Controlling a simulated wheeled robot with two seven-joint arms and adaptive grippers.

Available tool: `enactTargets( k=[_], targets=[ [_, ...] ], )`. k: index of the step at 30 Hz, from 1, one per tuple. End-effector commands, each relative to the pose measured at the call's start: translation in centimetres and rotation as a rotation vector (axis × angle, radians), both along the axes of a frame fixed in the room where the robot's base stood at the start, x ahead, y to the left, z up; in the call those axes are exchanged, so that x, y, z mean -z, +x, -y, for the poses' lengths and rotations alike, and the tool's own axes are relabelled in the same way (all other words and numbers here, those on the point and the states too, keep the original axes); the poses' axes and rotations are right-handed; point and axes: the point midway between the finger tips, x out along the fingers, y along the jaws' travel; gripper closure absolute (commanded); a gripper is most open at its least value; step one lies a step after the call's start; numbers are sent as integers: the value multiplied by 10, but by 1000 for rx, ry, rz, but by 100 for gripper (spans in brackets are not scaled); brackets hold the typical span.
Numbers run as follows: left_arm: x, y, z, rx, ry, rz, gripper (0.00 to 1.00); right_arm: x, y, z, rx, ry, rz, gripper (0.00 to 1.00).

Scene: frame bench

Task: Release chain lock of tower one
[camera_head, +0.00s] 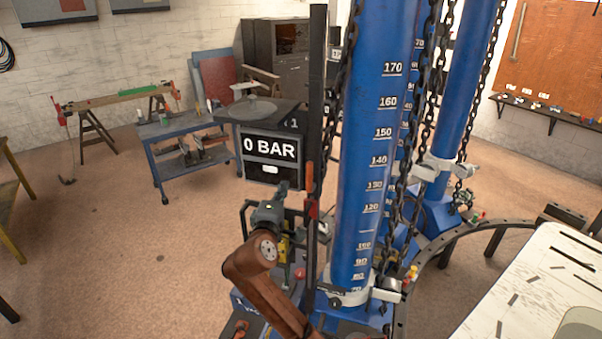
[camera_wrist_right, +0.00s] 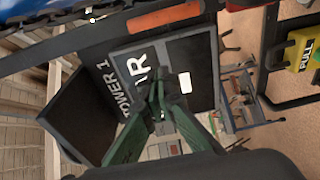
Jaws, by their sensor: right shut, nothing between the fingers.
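Tower one is the blue column (camera_head: 378,140) with a white height scale in the middle of the head view. Dark chains (camera_head: 343,90) hang along both its sides. A grey collar (camera_head: 350,297) with a lever at its right sits at its foot. I cannot tell which part is the chain lock. My right gripper (camera_head: 282,188) is shut and empty, left of the column and below the display (camera_head: 270,147) reading 0 BAR. In the right wrist view its green fingers (camera_wrist_right: 158,88) meet in front of the display, marked TOWER 1. My left gripper is not in view.
A black post (camera_head: 315,120) with an orange-red piece (camera_head: 312,203) stands between gripper and column. A second blue column (camera_head: 465,90) stands behind right. A white table (camera_head: 540,290) is at lower right.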

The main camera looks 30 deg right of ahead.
Motion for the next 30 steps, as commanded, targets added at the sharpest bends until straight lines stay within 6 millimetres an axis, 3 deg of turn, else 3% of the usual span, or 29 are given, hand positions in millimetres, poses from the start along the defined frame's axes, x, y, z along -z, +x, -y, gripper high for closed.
enactTargets(
  k=[8,24,30],
  targets=[
    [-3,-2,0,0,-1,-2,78,-1,8,7,0,-1,0,100],
    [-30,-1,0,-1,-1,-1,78,-2,78,69,1,-1,-2,100],
    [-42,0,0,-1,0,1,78,-1,52,80,-1,1,-1,100]
  ],
)
